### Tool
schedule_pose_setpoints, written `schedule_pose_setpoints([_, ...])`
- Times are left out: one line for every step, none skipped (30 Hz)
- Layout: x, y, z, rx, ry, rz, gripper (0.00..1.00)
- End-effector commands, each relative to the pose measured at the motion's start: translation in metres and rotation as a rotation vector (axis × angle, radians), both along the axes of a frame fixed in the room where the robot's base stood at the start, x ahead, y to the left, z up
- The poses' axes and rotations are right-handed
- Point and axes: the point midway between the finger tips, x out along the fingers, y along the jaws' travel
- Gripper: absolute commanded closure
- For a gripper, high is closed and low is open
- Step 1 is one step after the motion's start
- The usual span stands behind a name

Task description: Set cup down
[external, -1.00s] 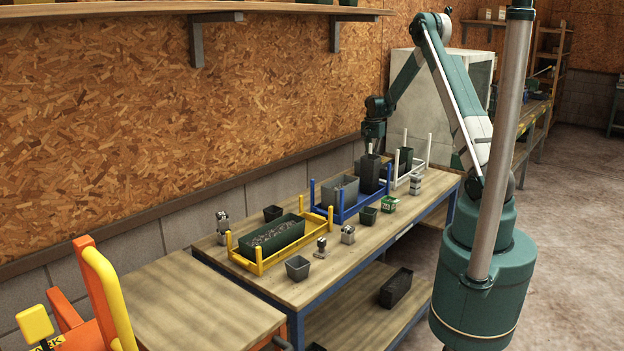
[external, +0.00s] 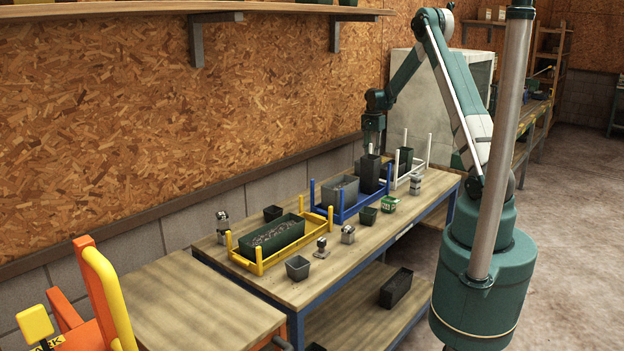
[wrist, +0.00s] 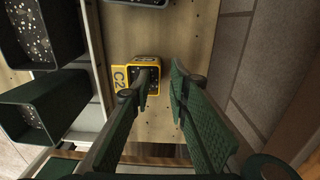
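A yellow cup (wrist: 157,92) with a "C2" label and dark, speckled contents is in the wrist view, on the wooden bench top close to the wall side. My gripper (wrist: 168,76) has its two green fingers apart with a gap between them. The left finger overlaps the cup's opening; the right finger is beside it to the right. Whether a finger touches the cup I cannot tell. In the external view my gripper (external: 372,150) points down behind the tall dark pot, and the cup is hidden there.
The tall dark pot (external: 369,174) and a grey pot (external: 340,190) stand in the blue rack (external: 348,213). A white rack (external: 411,172) is to its right, and a yellow rack (external: 262,262) with a planter is to its left. The wall (wrist: 255,70) is close on the right in the wrist view.

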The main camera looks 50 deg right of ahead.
Motion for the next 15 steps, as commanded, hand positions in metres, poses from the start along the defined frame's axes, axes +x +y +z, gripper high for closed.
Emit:
schedule_pose_setpoints([0.000,0.000,0.008,0.000,0.000,0.000,0.82])
schedule_pose_setpoints([0.001,0.000,0.013,0.000,0.000,0.000,0.82])
schedule_pose_setpoints([0.001,0.000,0.020,0.000,0.000,0.000,0.82])
schedule_pose_setpoints([0.001,0.000,0.025,0.000,0.000,0.000,0.82])
schedule_pose_setpoints([0.001,0.000,0.030,0.000,0.000,0.000,0.82])
schedule_pose_setpoints([0.001,0.000,0.037,0.000,0.000,0.000,0.82])
schedule_pose_setpoints([0.002,0.000,0.042,0.000,0.000,0.000,0.82])
schedule_pose_setpoints([0.002,0.000,0.047,0.000,0.000,0.000,0.82])
schedule_pose_setpoints([0.002,0.000,0.053,0.000,0.000,0.000,0.82])
schedule_pose_setpoints([0.002,0.000,0.057,0.000,0.000,0.000,0.82])
schedule_pose_setpoints([0.002,0.000,0.061,0.000,0.000,0.000,0.82])
schedule_pose_setpoints([0.003,0.000,0.066,0.000,0.000,0.000,0.82])
schedule_pose_setpoints([0.003,0.000,0.070,0.000,0.000,0.000,0.82])
schedule_pose_setpoints([0.003,0.000,0.073,0.000,0.000,0.000,0.82])
schedule_pose_setpoints([0.003,0.000,0.076,0.000,0.000,0.000,0.82])
